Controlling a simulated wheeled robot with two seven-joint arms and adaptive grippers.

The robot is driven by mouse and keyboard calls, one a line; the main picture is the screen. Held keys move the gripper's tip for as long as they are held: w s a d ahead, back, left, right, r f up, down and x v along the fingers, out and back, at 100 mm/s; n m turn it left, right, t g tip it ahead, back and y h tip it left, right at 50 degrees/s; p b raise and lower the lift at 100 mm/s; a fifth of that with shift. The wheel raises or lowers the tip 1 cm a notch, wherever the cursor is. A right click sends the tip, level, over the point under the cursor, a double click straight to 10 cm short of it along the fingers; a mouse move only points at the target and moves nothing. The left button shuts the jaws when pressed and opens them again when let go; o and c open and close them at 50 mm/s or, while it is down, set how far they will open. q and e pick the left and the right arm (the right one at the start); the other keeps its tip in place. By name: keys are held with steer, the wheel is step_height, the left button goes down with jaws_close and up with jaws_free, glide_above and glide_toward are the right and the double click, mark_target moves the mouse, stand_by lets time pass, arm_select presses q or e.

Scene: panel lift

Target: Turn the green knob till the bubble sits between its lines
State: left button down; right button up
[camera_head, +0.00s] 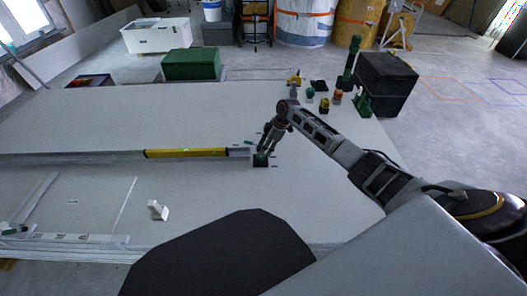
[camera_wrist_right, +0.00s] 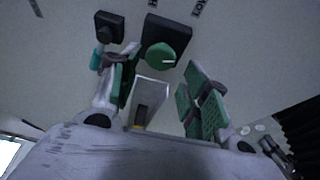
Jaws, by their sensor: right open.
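The green knob (camera_wrist_right: 163,58) sits on a black block in the right wrist view, with a pale mark line on its face. In the head view its dark block (camera_head: 261,162) stands at the right end of the level, and the gripper largely hides the knob. My right gripper (camera_wrist_right: 163,88) is open, its green-padded fingers apart, with the knob just beyond the tips and nothing held. The yellow level (camera_head: 186,153) lies along a long ledge, with a small green vial (camera_head: 186,150) mid-length. The bubble and its lines are too small to read. My left gripper is not visible.
A white bracket (camera_head: 157,210) stands on the panel at the front left. Several small coloured knobs and a dark box (camera_head: 385,82) are at the back right. A green crate (camera_head: 191,65) is behind the panel. The panel behind the level is clear.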

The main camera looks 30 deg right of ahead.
steer(key=v, duration=0.7)
stand_by(0.6)
